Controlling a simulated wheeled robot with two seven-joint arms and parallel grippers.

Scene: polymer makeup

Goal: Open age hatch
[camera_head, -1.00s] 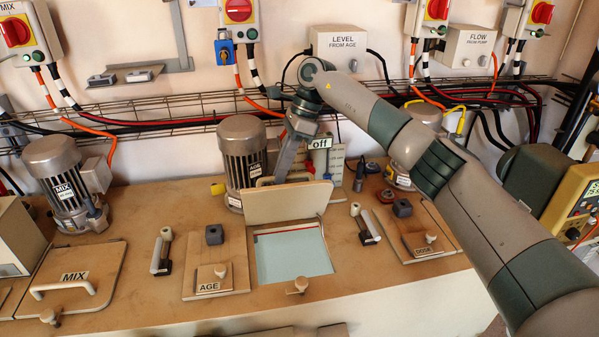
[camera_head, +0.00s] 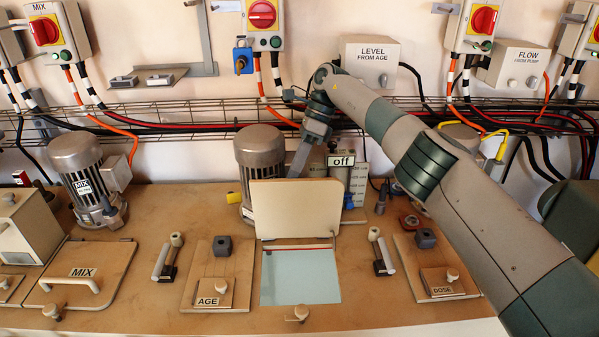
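The hatch lid (camera_head: 296,209), a pale square panel, stands raised at the back edge of its opening. The opening (camera_head: 300,277) beneath is uncovered and shows a light blue surface inside. A small board labelled AGE (camera_head: 213,292) lies just left of the opening. My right arm reaches in from the right, and its gripper (camera_head: 298,164) points down behind the raised lid. Its fingertips are hidden by the lid, so I cannot tell whether they are open, shut or touching it. My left gripper is not in view.
A motor (camera_head: 260,160) and an "off" sign (camera_head: 341,160) stand close behind the lid. A MIX hatch (camera_head: 82,275) is shut at left, and a DOSE board (camera_head: 438,280) lies at right. Cables and a wire tray run along the wall.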

